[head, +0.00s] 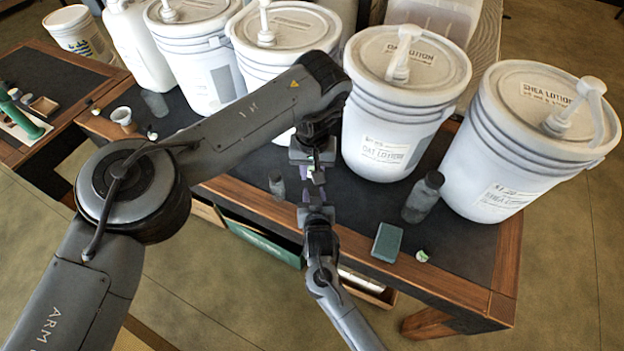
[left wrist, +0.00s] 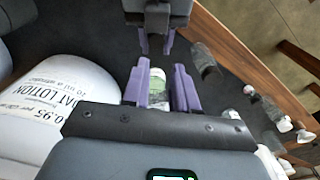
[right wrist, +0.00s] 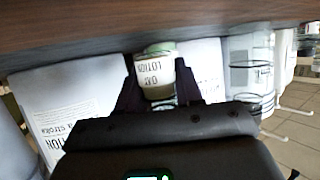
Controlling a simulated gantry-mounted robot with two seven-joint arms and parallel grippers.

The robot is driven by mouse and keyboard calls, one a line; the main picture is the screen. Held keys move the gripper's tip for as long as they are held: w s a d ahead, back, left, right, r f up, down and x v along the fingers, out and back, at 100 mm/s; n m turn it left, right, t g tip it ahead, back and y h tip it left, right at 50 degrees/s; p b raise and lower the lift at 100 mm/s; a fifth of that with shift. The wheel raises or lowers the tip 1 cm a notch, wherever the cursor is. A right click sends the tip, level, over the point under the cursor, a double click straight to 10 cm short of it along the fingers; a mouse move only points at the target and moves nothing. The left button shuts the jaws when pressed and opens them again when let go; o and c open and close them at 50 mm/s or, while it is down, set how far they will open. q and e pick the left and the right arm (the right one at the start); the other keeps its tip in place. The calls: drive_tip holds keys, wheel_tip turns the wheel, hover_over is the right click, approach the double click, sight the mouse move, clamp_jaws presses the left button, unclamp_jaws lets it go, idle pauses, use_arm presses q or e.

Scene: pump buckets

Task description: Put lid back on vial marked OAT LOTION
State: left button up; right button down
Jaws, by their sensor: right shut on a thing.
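A small vial (right wrist: 155,72) with a white OAT LOTION label and a greenish end sits between the fingers of my right gripper (right wrist: 158,90). The label reads upside down in the right wrist view. My right gripper (head: 317,195) is shut on it and faces my left gripper (head: 314,170) from the front. In the left wrist view, a small white and green object (left wrist: 158,82) lies between the purple fingers of my left gripper (left wrist: 159,78). I cannot tell whether they touch it, or which piece it is. In the head view the grippers hide the vial. No lid is clearly identifiable.
The oat lotion bucket (head: 385,145) stands close behind the grippers, with the shea lotion bucket (head: 500,190) to its right. A clear vial (head: 277,185), a dark bottle (head: 425,195) and a green sponge (head: 387,243) are on the table. The table's front edge is close.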

use_arm(q)
drive_tip(key=shift+s+r, duration=0.1)
drive_tip(key=shift+r, duration=1.95)
use_arm(e)
drive_tip(key=c, duration=0.7)
unclamp_jaws()
drive_tip(key=shift+o, duration=0.2)
use_arm(q)
wheel_tip(320, 180, up, 2)
drive_tip(key=shift+r+p, duration=0.15)
drive_tip(key=shift+p, duration=1.05)
use_arm(e)
drive_tip(key=v, duration=1)
drive_tip(key=shift+s+r, duration=0.1)
drive_tip(key=shift+s, duration=0.3)
